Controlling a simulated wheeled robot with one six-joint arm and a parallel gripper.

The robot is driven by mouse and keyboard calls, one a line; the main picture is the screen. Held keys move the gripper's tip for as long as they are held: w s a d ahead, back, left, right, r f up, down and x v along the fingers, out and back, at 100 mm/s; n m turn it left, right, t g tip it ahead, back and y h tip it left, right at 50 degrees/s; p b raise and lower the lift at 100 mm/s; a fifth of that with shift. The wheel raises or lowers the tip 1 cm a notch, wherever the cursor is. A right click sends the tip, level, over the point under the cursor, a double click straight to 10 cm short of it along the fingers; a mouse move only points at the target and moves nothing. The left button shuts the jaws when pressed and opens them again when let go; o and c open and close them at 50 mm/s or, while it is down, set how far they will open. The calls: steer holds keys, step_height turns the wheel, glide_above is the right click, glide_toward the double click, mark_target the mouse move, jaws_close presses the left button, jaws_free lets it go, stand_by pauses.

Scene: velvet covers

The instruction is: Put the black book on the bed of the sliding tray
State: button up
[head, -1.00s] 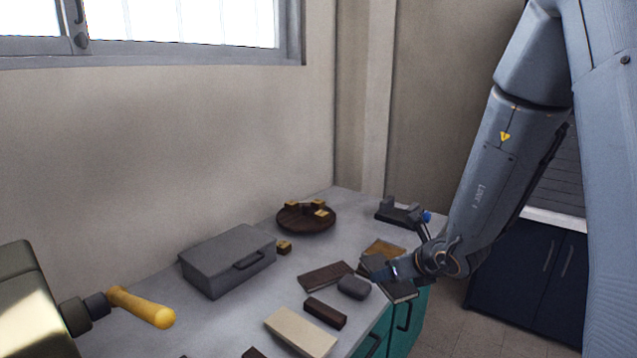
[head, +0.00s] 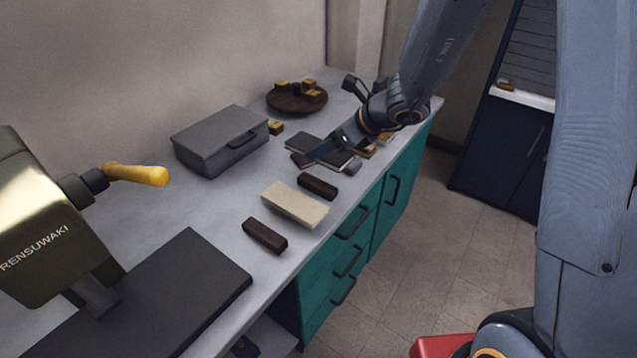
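The black book (head: 318,143), with pale page edges, is at my gripper (head: 332,150), over the far right part of the counter. The fingers appear closed on the book's near edge. A wide dark flat slab (head: 190,290), which looks like the bed of the sliding tray, lies at the near left under a machine (head: 40,225) with a yellow handle (head: 138,175). The slab's top is bare where visible.
A grey case (head: 222,140) stands at the wall. A round wooden tray (head: 297,100) with small blocks is behind. A cream block (head: 294,204) and dark brown blocks (head: 265,236) (head: 317,186) lie between slab and gripper. A red object (head: 440,346) is on the floor side.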

steer(key=shift+a, duration=0.1)
steer(key=shift+f+p, duration=0.4)
steer(key=shift+f, duration=4.4)
steer(key=shift+f, duration=0.15)
steer(key=o, duration=0.7)
steer(key=shift+f+b, duration=0.1)
steer(key=shift+b, duration=0.2)
steer(key=o, duration=0.4)
steer(key=shift+o, duration=0.2)
steer(key=shift+s, duration=0.1)
